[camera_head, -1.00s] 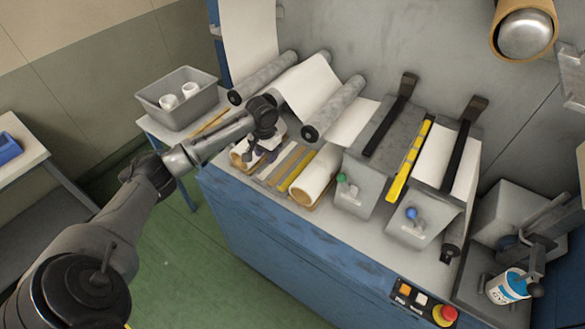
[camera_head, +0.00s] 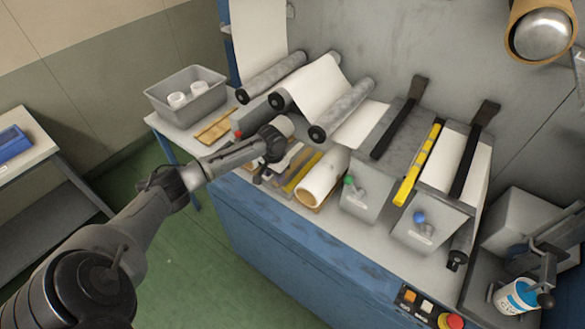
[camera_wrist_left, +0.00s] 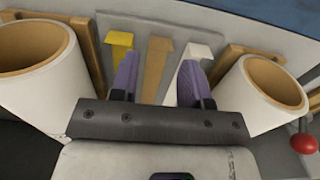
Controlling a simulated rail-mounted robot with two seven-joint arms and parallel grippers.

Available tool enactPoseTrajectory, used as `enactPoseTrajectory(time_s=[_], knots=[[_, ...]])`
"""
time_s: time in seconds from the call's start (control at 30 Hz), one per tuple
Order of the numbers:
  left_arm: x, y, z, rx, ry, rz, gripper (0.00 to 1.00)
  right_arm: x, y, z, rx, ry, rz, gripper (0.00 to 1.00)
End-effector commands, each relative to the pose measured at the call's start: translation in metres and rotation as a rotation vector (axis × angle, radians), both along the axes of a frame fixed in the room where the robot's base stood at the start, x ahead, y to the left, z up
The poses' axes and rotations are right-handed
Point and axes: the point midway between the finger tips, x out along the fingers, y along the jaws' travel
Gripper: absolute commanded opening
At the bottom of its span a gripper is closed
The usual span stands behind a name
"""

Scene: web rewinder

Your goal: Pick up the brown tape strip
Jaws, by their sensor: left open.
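The brown tape strip (camera_wrist_left: 156,68) lies flat between a yellow strip (camera_wrist_left: 119,45) and a white strip (camera_wrist_left: 188,62) in the left wrist view. My left gripper (camera_wrist_left: 158,78) is open and empty, its two purple fingers on either side of the brown strip in that picture. I cannot tell how high above the strip they are. In the head view my left gripper (camera_head: 264,172) is over the strips at the machine's left end, and its wrist hides part of them. The yellow strip (camera_head: 303,170) shows there beside the white roll. My right gripper is not in view.
Rolls with brown cores stand close on both sides, left (camera_wrist_left: 75,85) and right (camera_wrist_left: 236,95). A red knob (camera_wrist_left: 304,143) is at the right of the wrist view. Rollers (camera_head: 342,108) rise behind the strips.

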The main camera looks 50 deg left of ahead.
Motion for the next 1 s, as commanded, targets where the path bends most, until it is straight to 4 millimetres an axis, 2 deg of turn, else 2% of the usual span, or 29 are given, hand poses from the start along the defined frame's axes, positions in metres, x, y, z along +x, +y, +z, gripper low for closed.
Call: enactPoseTrajectory(time_s=[0.23, 0.5, 0.87, 1.0], knots=[[-0.002, 0.0, -0.034, -0.001, 0.002, 0.0, 0.43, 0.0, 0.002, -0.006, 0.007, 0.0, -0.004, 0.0], [-0.002, 0.0, -0.037, 0.001, 0.001, -0.001, 0.43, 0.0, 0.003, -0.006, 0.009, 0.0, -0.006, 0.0], [-0.002, 0.0, -0.036, 0.001, 0.001, -0.001, 0.08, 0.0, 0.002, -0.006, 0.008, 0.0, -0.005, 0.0], [-0.002, 0.0, -0.036, 0.001, 0.001, -0.001, 0.07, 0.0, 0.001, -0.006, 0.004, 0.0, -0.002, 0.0]])
